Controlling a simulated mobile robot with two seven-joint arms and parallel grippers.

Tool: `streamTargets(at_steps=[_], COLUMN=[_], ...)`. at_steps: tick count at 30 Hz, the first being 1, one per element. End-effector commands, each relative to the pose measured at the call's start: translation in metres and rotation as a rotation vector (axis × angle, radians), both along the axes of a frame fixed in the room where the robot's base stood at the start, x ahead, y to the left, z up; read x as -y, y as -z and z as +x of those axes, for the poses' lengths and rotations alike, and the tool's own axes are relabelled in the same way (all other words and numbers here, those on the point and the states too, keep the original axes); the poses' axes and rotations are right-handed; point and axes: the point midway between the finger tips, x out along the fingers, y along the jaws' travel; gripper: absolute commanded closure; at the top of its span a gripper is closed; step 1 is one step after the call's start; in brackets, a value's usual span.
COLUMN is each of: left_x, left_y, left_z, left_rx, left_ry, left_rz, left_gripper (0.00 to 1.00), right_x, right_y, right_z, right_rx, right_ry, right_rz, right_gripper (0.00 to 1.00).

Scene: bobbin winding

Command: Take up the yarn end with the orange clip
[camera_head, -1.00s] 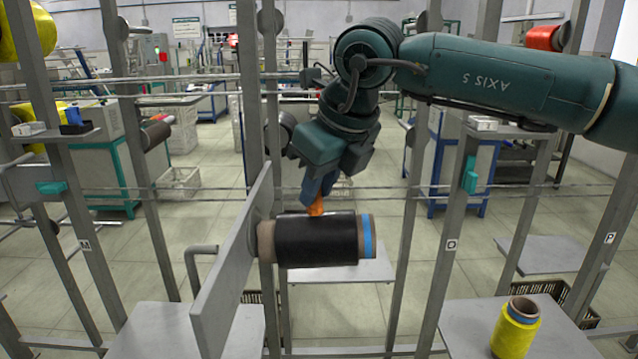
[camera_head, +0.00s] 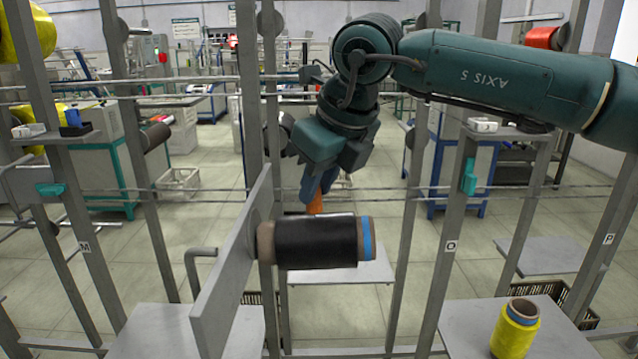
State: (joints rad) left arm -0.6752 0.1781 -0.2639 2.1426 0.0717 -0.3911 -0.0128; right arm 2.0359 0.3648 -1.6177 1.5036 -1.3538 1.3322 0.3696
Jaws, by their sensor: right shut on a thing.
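My right gripper (camera_head: 315,193) is above and behind the black bobbin, pointing down, with its blue fingers shut on the orange clip (camera_head: 315,207). The clip's lower end is hidden behind the bobbin's top edge. The black yarn bobbin (camera_head: 315,242) lies level on a holder fixed to a grey plate, with a brown tube end at left and a blue band at right. I cannot make out the yarn end. My left gripper is not in view.
Grey rack posts (camera_head: 441,240) and thin horizontal rails stand around the bobbin. A yellow bobbin (camera_head: 515,328) stands on a shelf at lower right. A grey shelf (camera_head: 335,277) lies below the black bobbin. Free room shows to the bobbin's right.

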Motion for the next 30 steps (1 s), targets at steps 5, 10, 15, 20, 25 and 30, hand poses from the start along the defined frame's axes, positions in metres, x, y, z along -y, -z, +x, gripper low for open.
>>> streamTargets(at_steps=[5, 10, 15, 20, 25, 30], left_x=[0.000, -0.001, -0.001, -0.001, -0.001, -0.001], left_y=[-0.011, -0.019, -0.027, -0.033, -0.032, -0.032], left_z=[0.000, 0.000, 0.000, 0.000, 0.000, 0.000], left_rx=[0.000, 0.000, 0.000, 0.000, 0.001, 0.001], left_ry=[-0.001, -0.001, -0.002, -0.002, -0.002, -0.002], left_rz=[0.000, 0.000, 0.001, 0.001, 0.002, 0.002], left_gripper=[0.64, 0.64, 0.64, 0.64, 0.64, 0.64], right_x=[-0.002, -0.002, -0.003, -0.004, -0.004, -0.004], right_y=[-0.016, -0.028, -0.040, -0.049, -0.048, -0.048], right_z=[0.000, 0.000, 0.000, 0.000, 0.000, 0.000], right_rx=[0.001, 0.001, 0.001, 0.001, 0.001, 0.001], right_ry=[-0.001, 0.000, 0.000, 0.000, 0.000, 0.000], right_rz=[0.002, 0.001, 0.001, 0.001, 0.001, 0.001], right_gripper=[0.98, 0.98, 0.98, 0.98, 0.98, 0.98])
